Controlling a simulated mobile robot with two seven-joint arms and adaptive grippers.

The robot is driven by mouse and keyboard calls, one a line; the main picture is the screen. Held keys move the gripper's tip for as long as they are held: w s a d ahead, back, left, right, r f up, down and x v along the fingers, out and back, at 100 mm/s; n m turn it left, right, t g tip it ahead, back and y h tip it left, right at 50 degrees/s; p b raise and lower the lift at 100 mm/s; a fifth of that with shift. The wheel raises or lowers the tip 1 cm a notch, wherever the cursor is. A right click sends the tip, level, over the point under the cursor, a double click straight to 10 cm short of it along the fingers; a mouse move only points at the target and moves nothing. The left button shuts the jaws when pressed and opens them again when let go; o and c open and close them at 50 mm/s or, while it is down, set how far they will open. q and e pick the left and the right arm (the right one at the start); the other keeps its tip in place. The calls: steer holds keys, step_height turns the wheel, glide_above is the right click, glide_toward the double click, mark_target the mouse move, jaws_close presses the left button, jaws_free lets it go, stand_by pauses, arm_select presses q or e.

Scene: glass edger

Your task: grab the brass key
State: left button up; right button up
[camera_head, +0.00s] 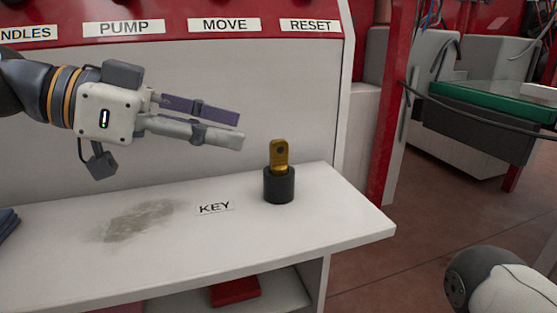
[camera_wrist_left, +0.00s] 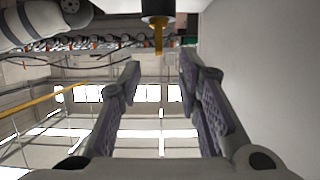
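The brass key (camera_head: 279,153) stands upright in a round black holder (camera_head: 279,186) near the right end of the white shelf. The key's lower end is hidden inside the holder. My left gripper (camera_head: 241,130) is open and empty, to the left of the key and a little above its level, apart from it. In the left wrist view, the key (camera_wrist_left: 158,36) and holder (camera_wrist_left: 157,10) show upside down at the top, beyond the gap between the open fingers (camera_wrist_left: 160,75). My right gripper is not in view.
A KEY label (camera_head: 215,208) lies on the white shelf (camera_head: 330,215), left of the holder. A grey smudge (camera_head: 138,220) marks the shelf further left. The machine's pale panel (camera_head: 290,90) rises behind. A dark blue item (camera_head: 8,224) sits at the left edge.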

mark_target(279, 140)
arm_select(q)
steer(key=x, duration=0.8)
steer(key=shift+d+f, duration=0.2)
steer(key=shift+f, duration=0.05)
steer(key=shift+s, duration=0.1)
jaws_close()
